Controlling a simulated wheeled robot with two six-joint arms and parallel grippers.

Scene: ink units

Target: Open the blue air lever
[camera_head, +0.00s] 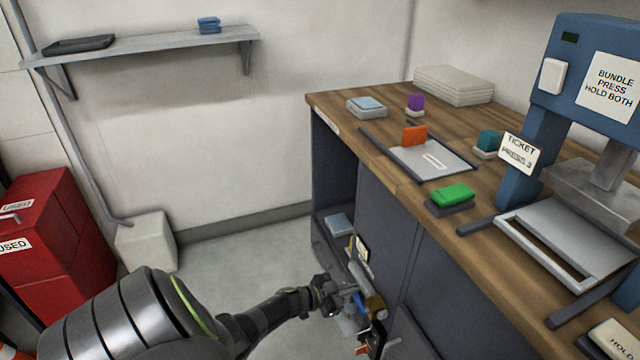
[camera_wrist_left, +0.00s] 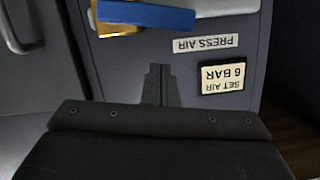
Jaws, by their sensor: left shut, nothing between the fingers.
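The blue air lever (camera_wrist_left: 146,17) shows at the top of the left wrist view, lying across the picture in front of a brass-coloured fitting (camera_wrist_left: 112,28). In the head view a bit of the blue lever (camera_head: 359,302) shows at the cabinet front, partly hidden by my gripper. My left gripper (camera_wrist_left: 158,68) is shut and empty. In the head view my left gripper (camera_head: 345,292) is close to the valve fittings. My right gripper is not in view.
Upside-down labels, PRESS AIR (camera_wrist_left: 206,45) and SET AIR 6 BAR (camera_wrist_left: 222,77), are beside the lever. The wooden counter (camera_head: 340,98) with a blue press (camera_head: 588,75) stands above. A red cabinet (camera_head: 45,240) is at the left. The floor between is clear.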

